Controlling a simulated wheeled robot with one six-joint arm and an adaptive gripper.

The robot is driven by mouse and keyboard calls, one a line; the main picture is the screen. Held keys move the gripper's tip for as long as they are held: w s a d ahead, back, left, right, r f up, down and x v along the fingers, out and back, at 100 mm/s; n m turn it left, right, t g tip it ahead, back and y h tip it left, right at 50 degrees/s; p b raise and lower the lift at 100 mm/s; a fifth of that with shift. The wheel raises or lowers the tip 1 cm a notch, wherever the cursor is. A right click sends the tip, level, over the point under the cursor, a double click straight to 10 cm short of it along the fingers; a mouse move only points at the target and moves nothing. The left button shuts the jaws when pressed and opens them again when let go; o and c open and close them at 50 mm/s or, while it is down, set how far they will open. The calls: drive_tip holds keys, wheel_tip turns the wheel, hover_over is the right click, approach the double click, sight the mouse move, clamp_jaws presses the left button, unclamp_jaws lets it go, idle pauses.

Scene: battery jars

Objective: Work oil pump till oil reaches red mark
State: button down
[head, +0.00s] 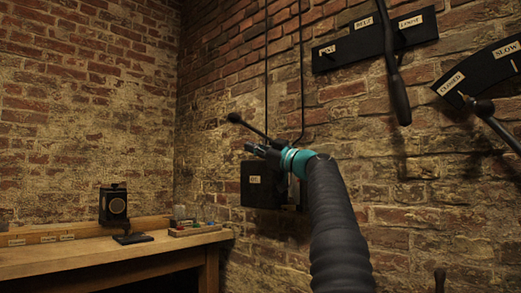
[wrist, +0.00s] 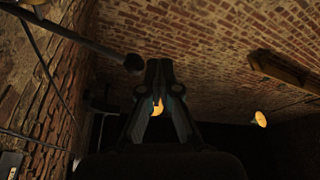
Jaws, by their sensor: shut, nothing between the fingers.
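The oil pump is a black wall box (head: 258,188) with a small pale label, right of the room corner. Its thin lever (head: 252,130) slants up to the left and ends in a black ball knob (head: 234,117). A pale strip shows at the box's right side, partly behind my arm; no oil level or red mark can be made out.
A wooden bench (head: 110,254) at left holds a black device (head: 114,205) and small colored items. Labelled lever plates (head: 375,38) and (head: 480,75) hang on the right wall with long handles (head: 396,90). Open air lies left of the pump.

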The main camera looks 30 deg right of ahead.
drive_tip(key=b+v, duration=0.1)
drive_tip(key=v, duration=0.2)
drive_tip(key=shift+s+a+f, duration=0.1)
idle(1.0)
